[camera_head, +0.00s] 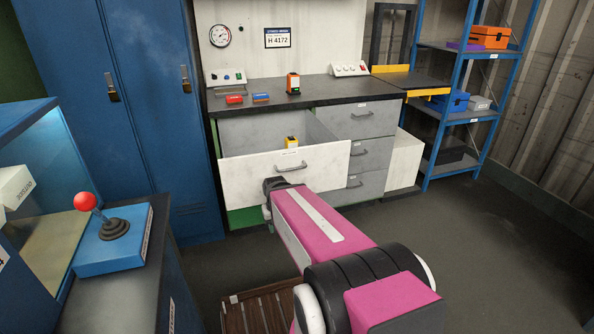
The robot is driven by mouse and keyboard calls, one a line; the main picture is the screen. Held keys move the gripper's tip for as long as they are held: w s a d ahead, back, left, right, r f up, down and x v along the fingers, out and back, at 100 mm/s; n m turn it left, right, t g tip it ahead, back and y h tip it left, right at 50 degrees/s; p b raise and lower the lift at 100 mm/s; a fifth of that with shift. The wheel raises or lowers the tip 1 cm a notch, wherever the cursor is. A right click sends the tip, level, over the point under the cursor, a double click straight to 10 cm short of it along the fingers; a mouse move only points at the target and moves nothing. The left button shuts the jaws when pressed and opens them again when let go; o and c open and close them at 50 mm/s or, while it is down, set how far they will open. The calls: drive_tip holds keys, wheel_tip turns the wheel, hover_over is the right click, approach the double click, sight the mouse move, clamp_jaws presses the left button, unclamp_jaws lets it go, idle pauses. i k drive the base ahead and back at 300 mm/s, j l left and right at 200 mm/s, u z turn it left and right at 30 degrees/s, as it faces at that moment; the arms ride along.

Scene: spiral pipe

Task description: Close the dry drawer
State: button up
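A wide drawer with a white front (245,180) is pulled out from the workbench, left of the grey drawer stack. A metal bar handle (291,167) sits on its front. A small yellow and dark object (291,142) shows inside the open drawer, partly hidden by the front. My arm reaches forward from the lower right, and my gripper (275,184) is at the lower middle of the drawer front, below the handle. The gripper is small and mostly hidden by my pink arm link, so I cannot see its fingers clearly or whether it touches the front.
Grey drawers (360,150) at the right are shut. The dark benchtop (330,92) holds an orange device (293,83) and small red and blue items. A blue locker (150,90) stands left, a blue shelf (470,90) right. A joystick box (112,240) is near left. Floor at right is clear.

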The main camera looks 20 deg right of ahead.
sight(276, 152)
drive_tip(key=k+l, duration=0.1)
drive_tip(key=l, duration=0.25)
drive_tip(key=k+l, duration=0.1)
drive_tip(key=l, duration=0.3)
drive_tip(key=k+l, duration=0.1)
drive_tip(key=l, duration=0.25)
drive_tip(key=k+l, duration=0.1)
drive_tip(key=l, duration=0.25)
drive_tip(key=i+u, duration=0.05)
